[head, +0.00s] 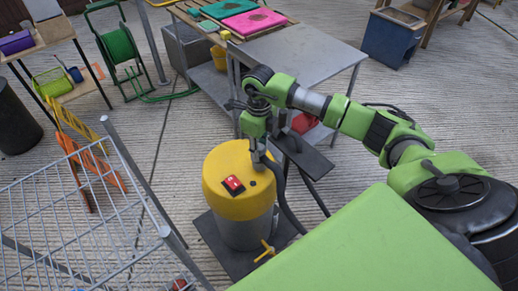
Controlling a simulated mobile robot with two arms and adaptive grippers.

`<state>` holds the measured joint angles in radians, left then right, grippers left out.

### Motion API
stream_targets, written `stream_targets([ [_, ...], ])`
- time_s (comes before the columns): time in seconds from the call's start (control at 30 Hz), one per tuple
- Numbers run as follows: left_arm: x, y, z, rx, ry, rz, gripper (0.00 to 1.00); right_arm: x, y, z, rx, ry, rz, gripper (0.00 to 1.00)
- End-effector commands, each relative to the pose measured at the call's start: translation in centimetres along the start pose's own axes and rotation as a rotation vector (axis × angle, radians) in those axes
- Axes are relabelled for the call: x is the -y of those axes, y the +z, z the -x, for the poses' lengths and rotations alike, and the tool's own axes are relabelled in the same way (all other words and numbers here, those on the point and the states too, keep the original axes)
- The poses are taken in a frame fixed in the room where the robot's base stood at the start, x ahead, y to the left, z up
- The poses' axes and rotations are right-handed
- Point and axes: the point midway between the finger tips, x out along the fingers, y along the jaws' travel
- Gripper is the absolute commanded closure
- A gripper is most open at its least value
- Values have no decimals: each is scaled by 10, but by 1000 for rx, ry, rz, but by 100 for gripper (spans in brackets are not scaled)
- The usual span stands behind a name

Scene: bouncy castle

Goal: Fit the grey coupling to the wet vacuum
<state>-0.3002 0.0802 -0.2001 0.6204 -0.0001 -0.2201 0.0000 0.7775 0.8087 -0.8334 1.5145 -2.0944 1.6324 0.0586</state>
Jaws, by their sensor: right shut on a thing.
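The wet vacuum (222,203) stands upright on a dark mat, with a yellow top, a red switch on it and a grey drum below. My right gripper (257,138) points down over the back right of the yellow top. It is shut on the grey coupling (258,160), which is small and partly covered by the fingers. The coupling's lower end meets the yellow top in the picture; I cannot tell whether it is seated or just above. A dark hose (284,205) runs down the vacuum's right side. My left gripper is not in view.
A wire rack (85,225) stands close at the left front. A grey metal table (300,50) stands behind the vacuum, with a red item (304,122) beneath. A green hose reel (120,48) is at the back left. Concrete floor between the rack and the vacuum is narrow.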

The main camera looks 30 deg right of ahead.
Motion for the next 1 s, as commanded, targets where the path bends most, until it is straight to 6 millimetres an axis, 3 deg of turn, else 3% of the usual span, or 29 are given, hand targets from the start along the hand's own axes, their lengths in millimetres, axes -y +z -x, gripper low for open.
stream_targets([
  [1.0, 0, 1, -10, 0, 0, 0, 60, 0, 0, -12, 0, 0, 0, 95],
])
